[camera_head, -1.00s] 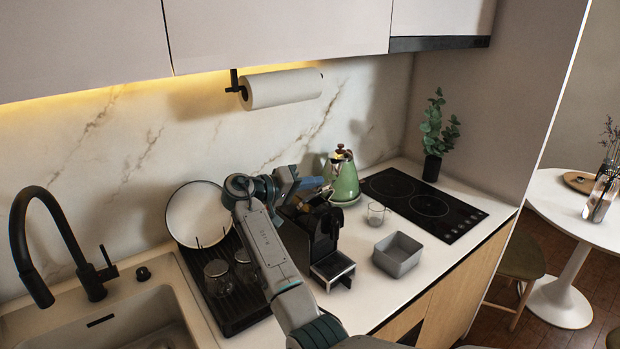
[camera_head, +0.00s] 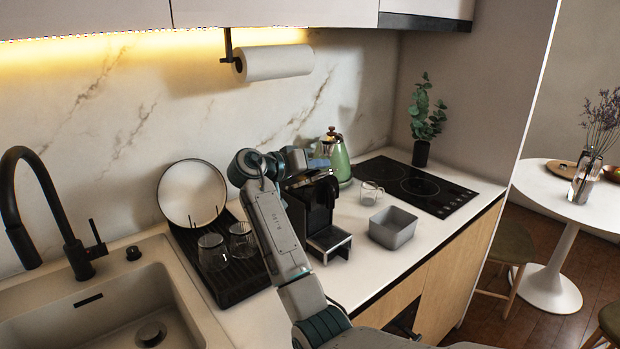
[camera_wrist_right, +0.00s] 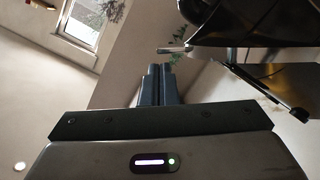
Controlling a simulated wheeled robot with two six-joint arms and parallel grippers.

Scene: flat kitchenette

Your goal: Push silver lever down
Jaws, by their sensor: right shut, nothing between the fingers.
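The black coffee machine (camera_head: 322,212) stands on the counter, and its dark body (camera_wrist_right: 255,22) fills the upper right of the right wrist view. A short silver lever (camera_wrist_right: 172,49) sticks out to the left from it in that view. My right gripper (camera_wrist_right: 161,70) is shut and empty, its fingertips just below the lever in the picture; I cannot tell whether they touch it. In the head view my right gripper (camera_head: 318,163) is above the machine's top, partly hidden behind its own wrist, and the lever is not clear there. My left gripper is not in view.
A green kettle (camera_head: 340,160) stands behind the machine. A glass cup (camera_head: 369,193) and a grey box (camera_head: 393,228) are to its right, before the black hob (camera_head: 440,192). A drying rack (camera_head: 240,280) with glasses and a plate (camera_head: 192,193) is to its left.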

